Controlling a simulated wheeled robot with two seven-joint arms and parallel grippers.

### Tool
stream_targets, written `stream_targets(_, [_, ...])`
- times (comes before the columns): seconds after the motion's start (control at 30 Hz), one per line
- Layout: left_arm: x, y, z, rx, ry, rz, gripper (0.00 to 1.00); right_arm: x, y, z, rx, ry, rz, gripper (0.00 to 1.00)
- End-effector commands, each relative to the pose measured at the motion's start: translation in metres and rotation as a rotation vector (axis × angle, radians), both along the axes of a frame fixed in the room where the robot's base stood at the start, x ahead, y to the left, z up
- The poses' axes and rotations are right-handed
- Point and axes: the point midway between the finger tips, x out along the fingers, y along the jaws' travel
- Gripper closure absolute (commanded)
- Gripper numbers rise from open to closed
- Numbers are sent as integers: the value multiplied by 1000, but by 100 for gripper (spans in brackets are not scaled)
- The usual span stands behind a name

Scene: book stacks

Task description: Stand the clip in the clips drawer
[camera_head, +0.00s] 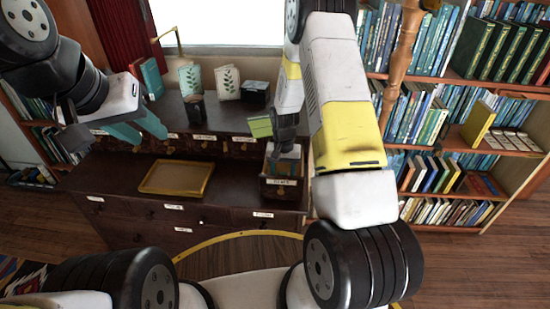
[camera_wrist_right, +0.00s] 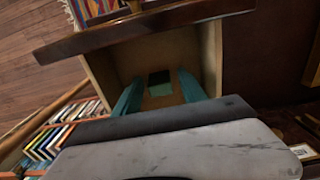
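An open drawer (camera_head: 283,182) with a white label, too small to read surely, sticks out below my right arm in the head view. In the right wrist view its pale wooden inside (camera_wrist_right: 208,50) shows. My right gripper (camera_wrist_right: 160,84) reaches into it, its teal fingers apart. A small dark block (camera_wrist_right: 160,77), probably the clip, is between the fingers, with gaps visible on both sides. Whether it stands or lies is unclear. My left gripper (camera_head: 143,130) is open and empty, above the left end of the cabinet.
A yellow-rimmed tray (camera_head: 176,190) lies on the dark cabinet top (camera_head: 120,172). Small books (camera_head: 227,82) and a dark box (camera_head: 255,93) stand on the upper ledge. A green block (camera_head: 260,127) is close beside my right wrist. Bookshelves (camera_head: 450,140) fill the right.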

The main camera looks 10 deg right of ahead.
Motion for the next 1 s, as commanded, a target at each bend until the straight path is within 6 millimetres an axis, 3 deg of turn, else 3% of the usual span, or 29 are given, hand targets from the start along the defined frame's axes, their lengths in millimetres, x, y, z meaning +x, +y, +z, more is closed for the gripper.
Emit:
stream_targets(0.3, [0, 0, 0, 0, 0, 0, 64, 0, 0, 1, 0, 0, 0, 50])
stream_targets(0.43, [0, 0, 0, 0, 0, 0, 64, 1, 0, 12, -1, -2, 0, 50])
stream_targets(0.8, [0, 0, 0, 0, 0, 0, 64, 1, 0, 89, 0, -4, 0, 50])
stream_targets(1.0, [0, 0, 0, 0, 0, 0, 64, 0, 0, 116, 0, -1, 0, 50])
